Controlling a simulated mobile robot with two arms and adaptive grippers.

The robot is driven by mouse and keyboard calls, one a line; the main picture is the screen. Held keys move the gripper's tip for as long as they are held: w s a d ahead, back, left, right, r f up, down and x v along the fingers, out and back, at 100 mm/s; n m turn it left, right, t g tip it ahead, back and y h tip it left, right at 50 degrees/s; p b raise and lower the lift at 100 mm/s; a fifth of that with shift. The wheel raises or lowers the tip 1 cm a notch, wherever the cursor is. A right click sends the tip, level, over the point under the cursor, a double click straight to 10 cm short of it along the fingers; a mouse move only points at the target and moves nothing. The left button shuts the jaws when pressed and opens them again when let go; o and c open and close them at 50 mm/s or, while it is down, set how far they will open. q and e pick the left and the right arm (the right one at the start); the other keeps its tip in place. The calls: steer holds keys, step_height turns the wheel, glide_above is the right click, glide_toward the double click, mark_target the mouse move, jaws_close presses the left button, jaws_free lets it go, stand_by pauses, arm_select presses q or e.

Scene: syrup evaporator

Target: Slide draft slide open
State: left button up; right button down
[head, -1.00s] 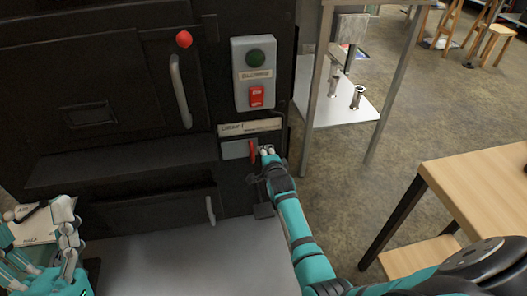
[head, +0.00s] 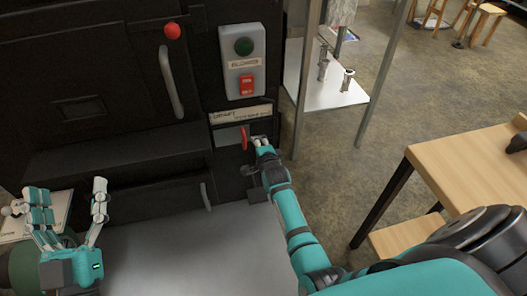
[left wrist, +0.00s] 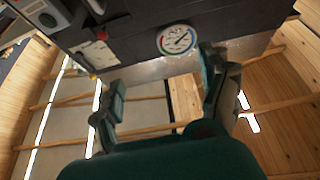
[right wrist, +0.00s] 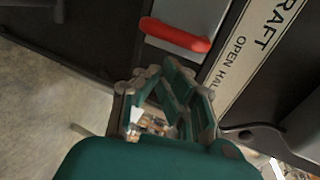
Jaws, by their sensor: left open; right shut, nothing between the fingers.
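The draft slide's red handle (head: 244,137) stands out from a grey plate (head: 228,138) under the DRAFT label (head: 240,114) on the dark evaporator front. My right gripper (head: 258,141) is shut and empty just right of the handle; contact is hard to tell in the head view. In the right wrist view the red handle (right wrist: 175,35) lies just beyond the closed fingertips (right wrist: 160,78), with a visible gap. My left gripper (head: 70,212) is open and empty at the lower left, fingers pointing up, away from the slide.
A control box (head: 242,62) with green and red buttons is above the slide. A vertical door handle (head: 171,82) and a red knob (head: 172,31) are to its left. A metal shelf stand (head: 330,90) and wooden table (head: 465,165) stand right, with open floor between.

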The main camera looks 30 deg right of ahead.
arm_select(q)
step_height(320, 180, down, 13)
steer(key=a+g+y+p, duration=0.2)
steer(key=g+y+p, duration=0.1)
steer(key=g, duration=0.5)
steer(key=s+a+f+g+y+p, duration=0.2)
steer(key=s+a+f+g+p, duration=0.1)
steer(key=s+f+g, duration=0.5)
steer(key=shift+s+a+f+n, duration=0.4)
steer(key=shift+s+a+f, duration=0.1)
steer(key=shift+s, duration=0.35)
arm_select(e)
steer(key=v, duration=0.6)
steer(key=shift+s, duration=0.4)
arm_select(q)
steer(key=shift+s+d+r, duration=0.1)
arm_select(e)
steer(key=shift+a+f, duration=0.1)
